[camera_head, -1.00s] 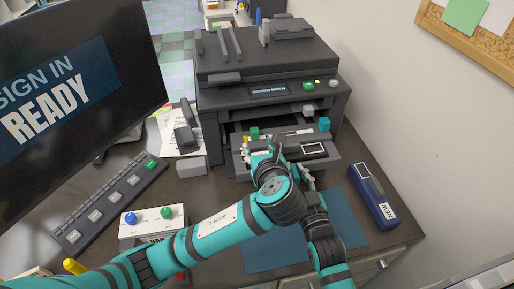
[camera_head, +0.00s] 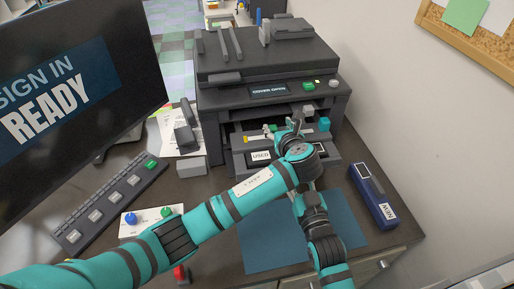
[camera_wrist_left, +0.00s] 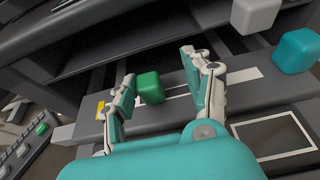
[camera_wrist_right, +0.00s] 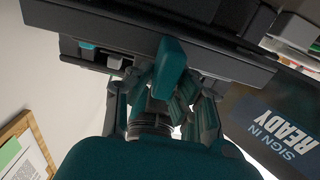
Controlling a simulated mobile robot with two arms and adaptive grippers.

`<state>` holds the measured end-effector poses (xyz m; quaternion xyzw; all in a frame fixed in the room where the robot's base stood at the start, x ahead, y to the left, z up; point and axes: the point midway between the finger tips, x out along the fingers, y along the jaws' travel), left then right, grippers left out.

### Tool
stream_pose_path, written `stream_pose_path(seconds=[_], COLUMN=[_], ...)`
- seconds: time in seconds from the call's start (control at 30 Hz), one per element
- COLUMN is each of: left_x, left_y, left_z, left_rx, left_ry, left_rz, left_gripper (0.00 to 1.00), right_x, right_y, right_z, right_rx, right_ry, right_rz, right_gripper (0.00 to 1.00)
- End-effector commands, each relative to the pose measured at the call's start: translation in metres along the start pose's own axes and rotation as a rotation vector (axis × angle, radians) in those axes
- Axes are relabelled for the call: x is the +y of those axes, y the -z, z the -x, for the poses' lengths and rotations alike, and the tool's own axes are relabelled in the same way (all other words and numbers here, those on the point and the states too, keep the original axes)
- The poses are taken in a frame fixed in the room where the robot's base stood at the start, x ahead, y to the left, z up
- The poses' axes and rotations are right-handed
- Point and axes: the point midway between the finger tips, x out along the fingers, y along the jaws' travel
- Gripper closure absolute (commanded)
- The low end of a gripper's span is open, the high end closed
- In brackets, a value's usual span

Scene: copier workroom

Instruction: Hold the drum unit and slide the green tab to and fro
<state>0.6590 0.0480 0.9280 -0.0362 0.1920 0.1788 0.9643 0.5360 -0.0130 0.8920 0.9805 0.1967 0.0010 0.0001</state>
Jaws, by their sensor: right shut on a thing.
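The drum unit (camera_head: 240,158) is a dark grey block with a "USED" label, pulled partly out of the printer's open front. Its grey top also shows in the left wrist view (camera_wrist_left: 158,118). The green tab (camera_wrist_left: 150,88) sits on it beside a pale slot line; it also shows in the head view (camera_head: 272,128). My left gripper (camera_wrist_left: 161,75) is open over the unit, with the tab between its fingers, closest to the left one. My right gripper (camera_wrist_right: 166,100) is shut on a teal grip at the unit's front; the left arm mostly hides it in the head view.
A blue "NEW" box (camera_head: 373,195) lies right of the blue mat (camera_head: 262,240). A keyboard (camera_head: 112,205) and monitor are left.

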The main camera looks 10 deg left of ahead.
Motion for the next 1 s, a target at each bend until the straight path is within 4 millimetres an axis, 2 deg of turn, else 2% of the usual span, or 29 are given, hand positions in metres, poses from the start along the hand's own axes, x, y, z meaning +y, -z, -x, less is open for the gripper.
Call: stream_pose_path(seconds=[0.1,0.33,0.67,1.0], left_x=[-0.022,-0.049,0.006,0.075], left_y=[-0.001,-0.001,0.001,0.001], left_z=[0.002,0.003,0.000,0.000], left_rx=[-0.001,-0.002,-0.001,-0.001], left_ry=[0.006,0.006,0.002,-0.003], left_rz=[-0.001,-0.001,0.001,-0.002], left_gripper=[0.52,0.52,0.52,0.52], right_x=[0.000,0.000,0.000,0.001], right_y=[-0.005,-0.005,-0.005,-0.006], right_z=[0.001,0.001,0.001,0.001], right_rx=[-0.013,-0.013,-0.013,-0.013], right_ry=[0.000,0.001,0.000,-0.001], right_rz=[0.002,0.001,0.002,0.002], right_gripper=[1.00,1.00,1.00,1.00])
